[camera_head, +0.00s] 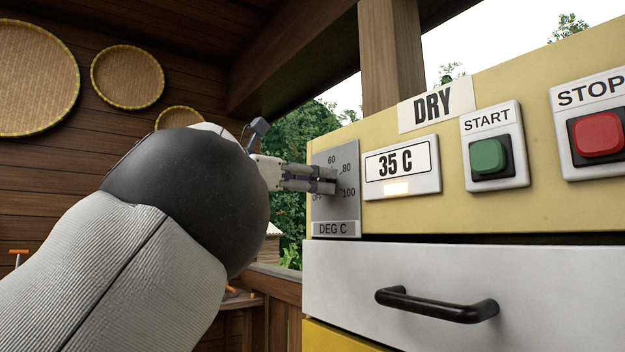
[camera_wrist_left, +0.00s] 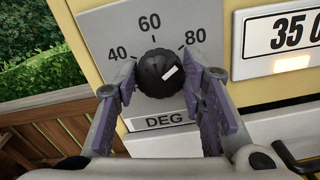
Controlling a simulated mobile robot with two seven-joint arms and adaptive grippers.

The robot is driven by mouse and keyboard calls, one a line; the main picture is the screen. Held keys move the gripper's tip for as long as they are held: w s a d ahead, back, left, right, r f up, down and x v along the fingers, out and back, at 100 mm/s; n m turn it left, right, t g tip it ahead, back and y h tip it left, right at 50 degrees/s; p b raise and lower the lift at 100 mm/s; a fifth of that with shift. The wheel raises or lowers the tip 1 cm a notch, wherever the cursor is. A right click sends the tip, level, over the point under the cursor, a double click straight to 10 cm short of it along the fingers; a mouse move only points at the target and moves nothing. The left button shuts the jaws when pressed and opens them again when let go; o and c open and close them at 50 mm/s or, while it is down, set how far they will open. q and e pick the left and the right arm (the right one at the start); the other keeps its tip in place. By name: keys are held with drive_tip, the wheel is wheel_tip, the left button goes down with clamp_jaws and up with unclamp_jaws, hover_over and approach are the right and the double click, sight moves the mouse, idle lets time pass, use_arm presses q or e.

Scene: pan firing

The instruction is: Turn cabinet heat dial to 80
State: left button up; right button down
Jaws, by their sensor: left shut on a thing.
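The left wrist view also shows 40. The knob's white mark points up and right, roughly toward the 80. My left gripper (camera_head: 328,182) reaches the plate from the left and is shut on the knob, with one purple-grey finger on each side in the left wrist view (camera_wrist_left: 163,90). In the head view the fingers hide the knob. My right gripper is not in view.
Right of the dial is a display (camera_head: 400,168) reading 35 C, under a DRY label (camera_head: 436,104). A green START button (camera_head: 488,157) and a red STOP button (camera_head: 598,134) lie further right. Below is a white drawer with a protruding black handle (camera_head: 437,304).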

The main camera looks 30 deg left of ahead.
use_arm(q)
drive_tip(key=shift+r+m, duration=0.1)
drive_tip(key=shift+m, duration=0.2)
drive_tip(key=o, duration=1.1)
drive_tip(key=shift+o, duration=0.2)
drive_tip(key=v, duration=1.2)
drive_tip(key=shift+d, duration=0.1)
